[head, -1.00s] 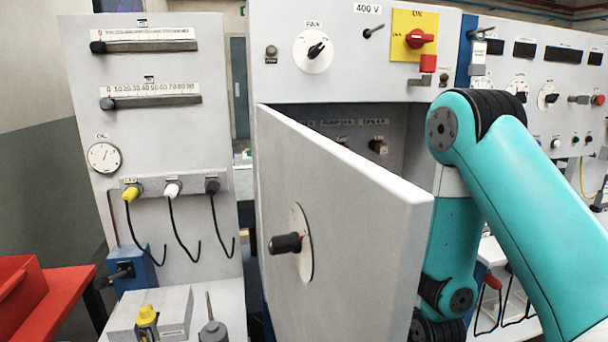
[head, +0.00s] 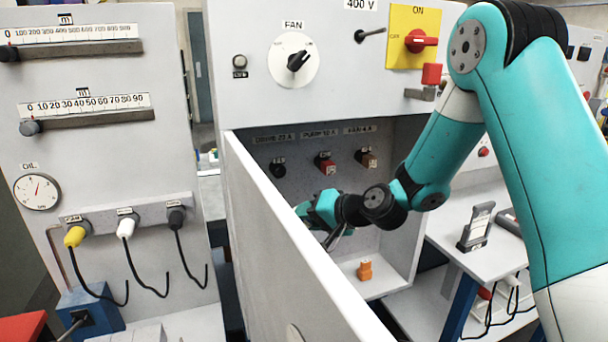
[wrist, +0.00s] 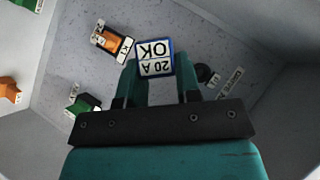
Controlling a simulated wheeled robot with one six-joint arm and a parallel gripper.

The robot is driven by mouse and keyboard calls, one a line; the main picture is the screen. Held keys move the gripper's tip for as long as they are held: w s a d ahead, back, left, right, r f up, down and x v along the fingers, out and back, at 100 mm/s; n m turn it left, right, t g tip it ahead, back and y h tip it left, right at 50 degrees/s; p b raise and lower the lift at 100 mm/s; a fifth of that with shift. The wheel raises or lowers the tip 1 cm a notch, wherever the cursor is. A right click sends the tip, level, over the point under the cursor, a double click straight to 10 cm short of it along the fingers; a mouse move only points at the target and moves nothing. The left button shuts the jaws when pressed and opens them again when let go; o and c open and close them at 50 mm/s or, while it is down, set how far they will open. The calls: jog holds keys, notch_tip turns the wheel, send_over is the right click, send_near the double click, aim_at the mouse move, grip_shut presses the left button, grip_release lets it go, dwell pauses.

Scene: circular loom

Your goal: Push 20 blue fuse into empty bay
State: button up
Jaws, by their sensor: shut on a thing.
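My gripper (wrist: 158,76) is shut on the blue fuse (wrist: 154,57), whose white face reads "20 A OK" upside down in the wrist view. In the head view my gripper (head: 312,210) is inside the open cabinet, partly behind the door edge, and the fuse cannot be made out. The bay under the drive 20 A label (head: 278,168) looks dark and without a coloured fuse. In the wrist view a dark round fitting (wrist: 207,74) lies right of the held fuse, beside a drive label. The fuse appears apart from it; depth is hard to judge.
The cabinet door (head: 285,250) stands open in front of my gripper. A red fuse (head: 326,163) and a brown fuse (head: 367,158) sit in the neighbouring bays. A loose orange fuse (head: 365,270) stands on the cabinet floor (head: 385,284).

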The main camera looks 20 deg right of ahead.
jog(key=shift+y, duration=0.9)
jog(key=r, duration=0.4)
jog(key=a+r+p, duration=0.1)
jog(key=r, duration=0.1)
jog(key=shift+w, duration=0.3)
jog(key=w+p, duration=0.2)
jog(key=w, duration=0.4)
jog(key=shift+w+d, duration=0.15)
jog(key=shift+w, duration=0.3)
jog(key=shift+w, duration=0.8)
